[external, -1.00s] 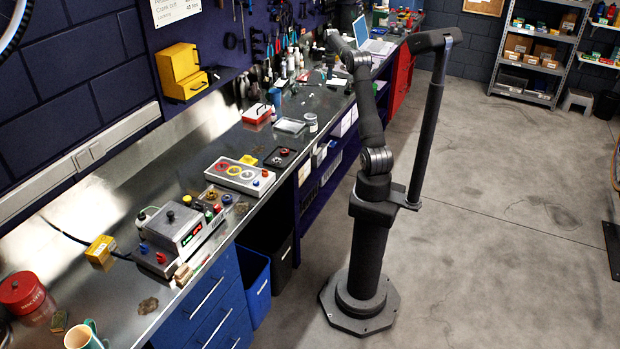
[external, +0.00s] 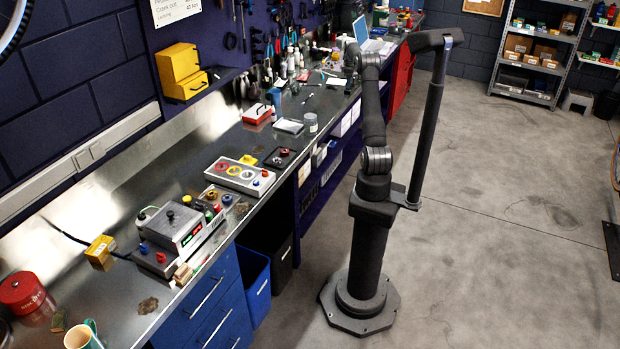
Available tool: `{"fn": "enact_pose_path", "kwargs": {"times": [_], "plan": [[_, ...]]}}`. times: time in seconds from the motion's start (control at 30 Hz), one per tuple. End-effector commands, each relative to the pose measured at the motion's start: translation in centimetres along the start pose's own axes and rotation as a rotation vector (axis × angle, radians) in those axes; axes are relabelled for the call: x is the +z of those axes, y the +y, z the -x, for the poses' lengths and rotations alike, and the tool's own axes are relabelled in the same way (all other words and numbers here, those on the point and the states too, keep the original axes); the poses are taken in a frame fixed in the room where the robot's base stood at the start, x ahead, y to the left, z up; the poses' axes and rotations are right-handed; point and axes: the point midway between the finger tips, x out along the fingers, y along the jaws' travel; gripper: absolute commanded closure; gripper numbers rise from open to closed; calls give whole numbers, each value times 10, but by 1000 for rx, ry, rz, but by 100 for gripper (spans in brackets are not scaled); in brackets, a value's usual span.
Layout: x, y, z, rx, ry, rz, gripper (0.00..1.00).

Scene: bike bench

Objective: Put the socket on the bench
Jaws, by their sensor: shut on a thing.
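My arm (external: 372,110) rises from its pedestal beside the bench, and its upper end leans over the far part of the bench (external: 155,300). The short visible piece beyond the elbow (external: 368,62) points away from the camera. My gripper's jaws are hidden behind the arm or among the clutter there, so what they hold does not show. I cannot pick out the socket among the small things at the far end of the bench.
A grey control box (external: 180,229), a panel with coloured rings (external: 240,175), a red-and-white box (external: 257,113) and a grey can (external: 311,122) stand on the bench. Bottles and tools crowd the back wall. A laptop (external: 375,42) stands at the far end. Bare bench shows between them.

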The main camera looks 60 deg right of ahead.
Motion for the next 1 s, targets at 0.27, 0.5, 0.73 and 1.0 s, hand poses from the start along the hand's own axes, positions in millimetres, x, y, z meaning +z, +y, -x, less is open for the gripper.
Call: {"fn": "enact_pose_path", "kwargs": {"times": [0.27, 0.5, 0.73, 1.0], "plan": [[-65, 4, -39, -1, 0, 3, 98], [-90, 6, -54, 1, 0, 0, 98], [-91, 5, -78, -3, -1, 0, 98], [-91, 6, -94, 1, 1, 0, 98]]}}
